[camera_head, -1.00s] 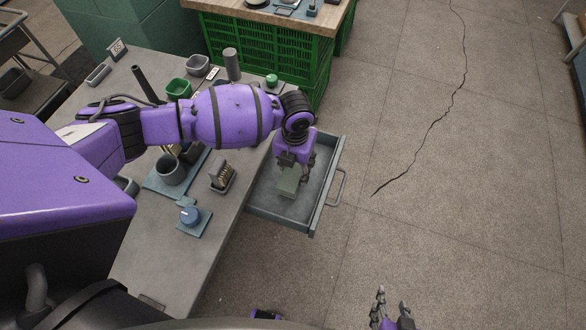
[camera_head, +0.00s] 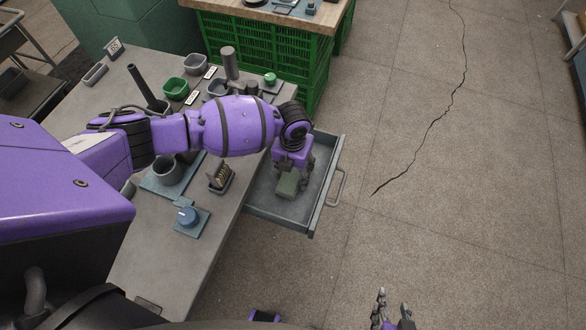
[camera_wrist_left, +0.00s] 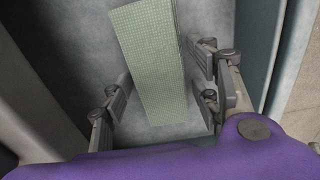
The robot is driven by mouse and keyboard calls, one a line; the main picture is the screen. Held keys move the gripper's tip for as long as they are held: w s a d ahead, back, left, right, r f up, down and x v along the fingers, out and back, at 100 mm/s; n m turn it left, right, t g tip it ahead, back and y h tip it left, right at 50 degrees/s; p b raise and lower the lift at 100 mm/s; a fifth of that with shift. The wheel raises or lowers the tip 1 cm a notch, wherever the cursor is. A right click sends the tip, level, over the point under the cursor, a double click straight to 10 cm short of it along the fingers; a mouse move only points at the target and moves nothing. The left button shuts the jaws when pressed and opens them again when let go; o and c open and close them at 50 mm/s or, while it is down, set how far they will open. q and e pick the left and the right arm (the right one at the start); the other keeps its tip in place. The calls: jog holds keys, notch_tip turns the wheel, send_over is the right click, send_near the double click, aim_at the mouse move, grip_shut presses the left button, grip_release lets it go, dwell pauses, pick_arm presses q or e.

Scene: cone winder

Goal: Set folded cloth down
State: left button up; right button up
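The folded cloth (camera_head: 287,186) is pale green with a fine grid weave. It is in the open drawer area (camera_head: 330,190), below my left gripper (camera_head: 297,171). Whether the cloth touches the drawer floor is hard to tell. My right gripper (camera_head: 393,312) is at the bottom edge, empty, with its fingers apart.
The grey bench (camera_head: 190,265) left of the drawer holds a blue-knobbed device (camera_head: 188,217), a grey cup (camera_head: 168,170), a small rack (camera_head: 221,178) and a green bin (camera_head: 174,88). Green crates (camera_head: 262,55) stand behind. The drawer walls surround the cloth. Floor to the right is clear.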

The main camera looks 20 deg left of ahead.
aim_at(293, 172)
pick_arm(q)
jog(key=shift+o, duration=0.2)
jog(key=shift+r, duration=0.1)
jog(key=shift+r, duration=0.3)
notch_tip(293, 172, up, 12)
jog(key=p, duration=0.1)
jog(key=shift+d+f, duration=0.1)
jog(key=shift+f, duration=0.05)
